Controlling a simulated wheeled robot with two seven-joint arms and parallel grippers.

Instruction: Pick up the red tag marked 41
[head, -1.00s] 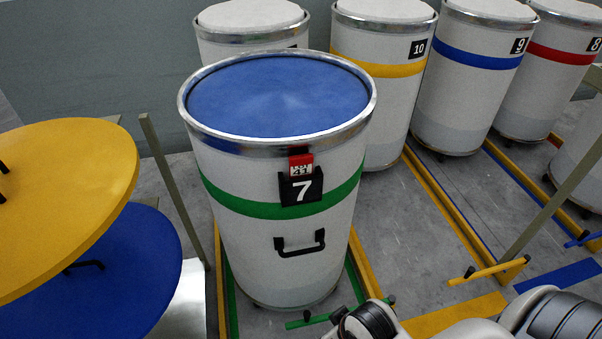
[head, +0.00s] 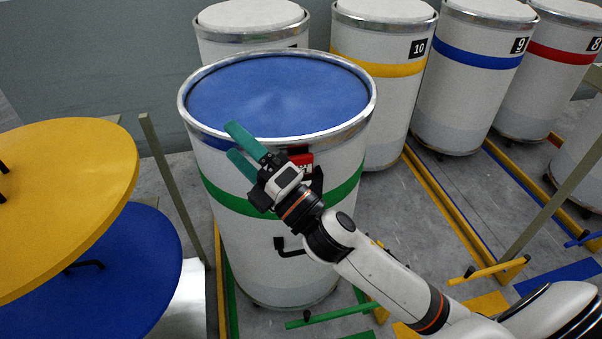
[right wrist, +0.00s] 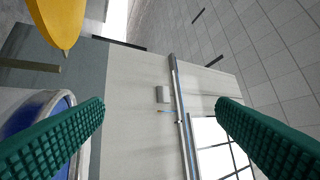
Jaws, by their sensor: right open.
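The red tag (head: 303,158) hangs on the front of the white drum (head: 230,245), just under its metal rim. In the head view only part of its red top shows beside my right gripper, and its number is hidden. My right gripper (head: 232,140) is open and empty, with its green fingers pointing up and left at the drum's front rim, left of the tag. In the right wrist view the two fingers (right wrist: 160,125) stand wide apart with nothing between them, and no tag shows. My left gripper is not in view.
The drum has a blue top (head: 280,95), a green band and a black handle (head: 290,250). Yellow (head: 65,200) and blue (head: 125,260) discs stand close on the left. Several more drums (head: 380,100) stand behind and right. Low coloured rails and posts line the floor.

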